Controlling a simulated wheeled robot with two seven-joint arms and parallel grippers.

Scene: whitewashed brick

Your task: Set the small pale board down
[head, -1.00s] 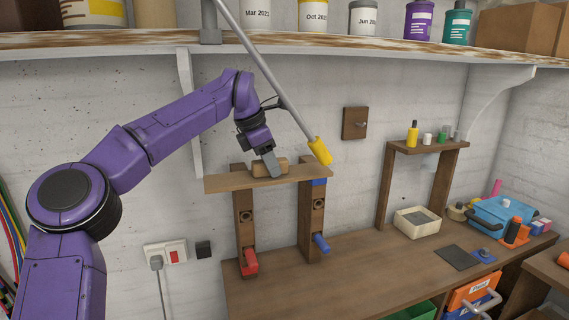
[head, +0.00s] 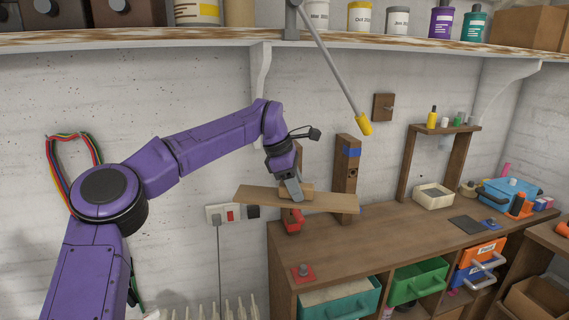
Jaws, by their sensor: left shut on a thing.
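My left gripper (head: 294,190) is shut on a small wooden block (head: 306,191) that sits on top of a flat brown board (head: 262,197). The board hangs from it above the left end of the workbench (head: 385,235), in front of two upright wooden posts, and slopes slightly down to the right. The right post (head: 346,165) has blue at its top and nothing resting on it. The left post (head: 297,158) is mostly hidden by the gripper and board. A red clamp (head: 293,221) shows just under the board. My right gripper is not in view.
A yellow-tipped pole (head: 364,125) hangs down from the shelf (head: 400,43) near the right post. A red square with a knob (head: 303,272) lies at the bench's front left. The bench middle is clear.

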